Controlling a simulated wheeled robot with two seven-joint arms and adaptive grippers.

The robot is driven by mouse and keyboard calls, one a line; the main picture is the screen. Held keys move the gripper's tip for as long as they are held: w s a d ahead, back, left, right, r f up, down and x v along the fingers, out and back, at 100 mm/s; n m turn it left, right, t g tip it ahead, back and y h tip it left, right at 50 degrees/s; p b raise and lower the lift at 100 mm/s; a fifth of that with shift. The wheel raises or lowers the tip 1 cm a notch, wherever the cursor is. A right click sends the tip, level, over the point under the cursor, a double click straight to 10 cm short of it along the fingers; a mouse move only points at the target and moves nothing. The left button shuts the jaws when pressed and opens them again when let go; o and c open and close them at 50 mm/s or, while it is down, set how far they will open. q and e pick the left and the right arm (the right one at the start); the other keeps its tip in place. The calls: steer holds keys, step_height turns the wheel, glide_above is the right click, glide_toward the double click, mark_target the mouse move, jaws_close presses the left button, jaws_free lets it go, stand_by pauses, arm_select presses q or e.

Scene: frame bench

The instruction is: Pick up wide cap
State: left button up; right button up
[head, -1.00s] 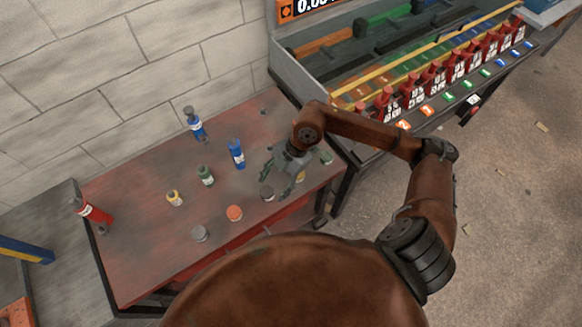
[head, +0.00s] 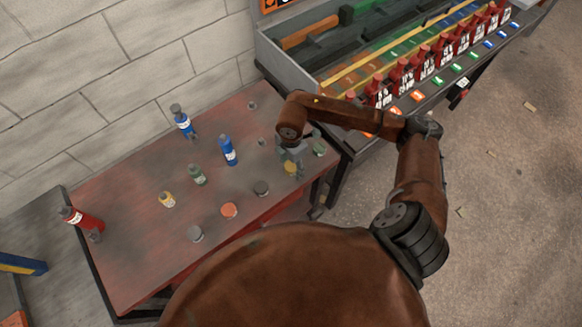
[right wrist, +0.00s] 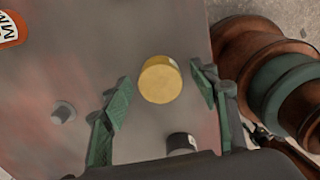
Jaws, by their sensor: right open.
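A short round yellow piece (right wrist: 160,80), which may be the wide cap, lies between the two fingers of my right gripper (right wrist: 160,95) in the right wrist view, with a gap on each side. The gripper is open and empty. In the head view the yellow piece (head: 291,168) is near the table's right end, just below my right gripper (head: 292,150). Other short round pieces stand nearby: a dark one (head: 262,188), an orange-topped one (head: 229,210) and a grey one (head: 195,233). Which is called the wide cap, I cannot tell for sure. My left gripper is not in view.
A rack (head: 350,70) with red bottles stands beyond.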

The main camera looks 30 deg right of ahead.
steer(key=shift+c, duration=0.3)
steer(key=c, duration=1.3)
